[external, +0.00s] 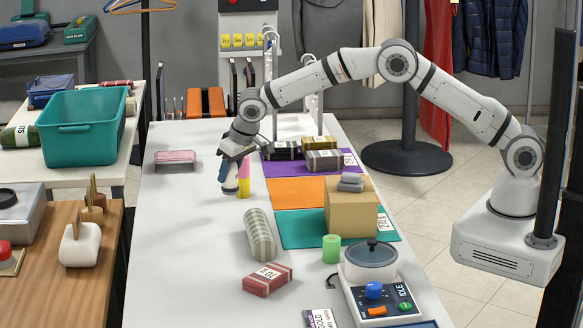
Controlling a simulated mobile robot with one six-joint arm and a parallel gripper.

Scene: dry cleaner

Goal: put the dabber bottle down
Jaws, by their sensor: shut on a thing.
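My gripper (234,160) is low over the left middle of the long pale table (190,230), pointing down. It is shut on a small blue and white bottle (229,178), which looks like the dabber bottle. The bottle is close to upright, with its lower end at or just above the tabletop; I cannot tell if it touches. A yellow and pink upright item (244,182) shows right beside it, partly hidden by the gripper. The jaws hide the bottle's upper part.
Purple, orange (295,191) and teal mats lie to the right, with a cardboard box (351,210) on the teal one. A pink tray (175,158) is left.

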